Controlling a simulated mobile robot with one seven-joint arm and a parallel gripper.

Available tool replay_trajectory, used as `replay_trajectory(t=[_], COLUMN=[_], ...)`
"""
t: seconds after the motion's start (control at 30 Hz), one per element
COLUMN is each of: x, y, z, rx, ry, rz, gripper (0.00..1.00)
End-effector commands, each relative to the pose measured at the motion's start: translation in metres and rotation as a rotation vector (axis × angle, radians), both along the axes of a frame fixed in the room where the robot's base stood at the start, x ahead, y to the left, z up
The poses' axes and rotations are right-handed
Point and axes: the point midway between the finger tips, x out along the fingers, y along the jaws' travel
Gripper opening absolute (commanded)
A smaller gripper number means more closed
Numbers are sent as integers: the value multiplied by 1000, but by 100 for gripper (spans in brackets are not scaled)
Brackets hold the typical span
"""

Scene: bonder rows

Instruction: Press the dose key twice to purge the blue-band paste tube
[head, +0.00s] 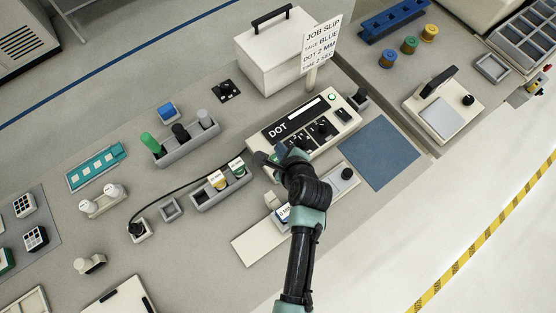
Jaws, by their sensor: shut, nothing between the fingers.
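The dispenser marked DOT (277,131) stands at centre, with dark dials and switches on its sloped panel and a lit green lamp (332,97). My gripper (277,158) is at its front left part, pointing down, and is shut and empty. It covers part of the panel, so I cannot pick out the dose key or tell if the fingers touch it. A rack (222,192) to the left holds a yellow-band tube (217,180) and a green-band tube (237,168). I cannot clearly make out the blue-band paste tube. A white-and-blue label (282,213) shows beside my forearm.
The job slip (320,45) reads take blue, dot 2 mm, time 2 sec. A black cable (180,188) runs from a small holder (140,230) towards my gripper. A blue mat (379,153) lies clear at right. A pale plate (258,244) lies left of my forearm.

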Motion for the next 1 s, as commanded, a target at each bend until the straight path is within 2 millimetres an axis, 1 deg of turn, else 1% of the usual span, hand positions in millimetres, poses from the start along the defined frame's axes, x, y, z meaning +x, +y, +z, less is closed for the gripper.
replay_trajectory(t=[0.03,0.2,0.3,1.0], x=[0,0,0,0], y=[0,0,0,0], z=[-14,-32,-37,-37], rx=[0,0,1,0], ry=[0,0,0,0], rz=[0,0,-1,0], gripper=[0,0,0,0])
